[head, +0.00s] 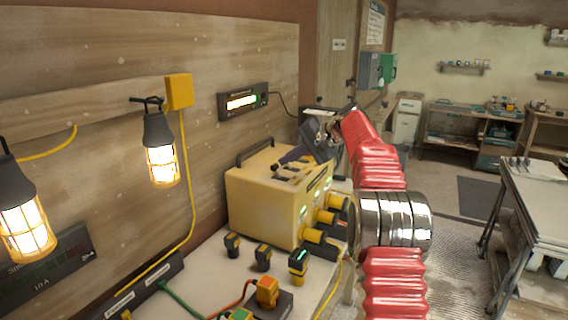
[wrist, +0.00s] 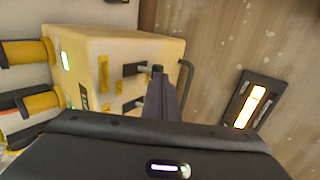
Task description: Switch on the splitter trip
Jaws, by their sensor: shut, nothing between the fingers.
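The splitter is a yellow box (head: 262,205) on the bench, with yellow round sockets on its front and a black carry handle. Its top shows dark trip levers beside small yellow labels; one lever (wrist: 134,68) shows near my fingertips in the wrist view, another (wrist: 132,104) further down. A green light (wrist: 66,61) glows on its front. My gripper (head: 287,159) is over the splitter's top, its dark fingers closed and empty. In the wrist view the fingertips (wrist: 157,72) are beside the first lever; I cannot tell whether they touch it. Lever positions are unclear.
Two caged lamps (head: 161,163) hang lit at left. A lit meter (head: 243,101) is on the wooden wall behind the splitter. Black and yellow plugs (head: 263,257), an orange connector (head: 267,291) and cables lie in front. A work table (head: 535,205) stands at right.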

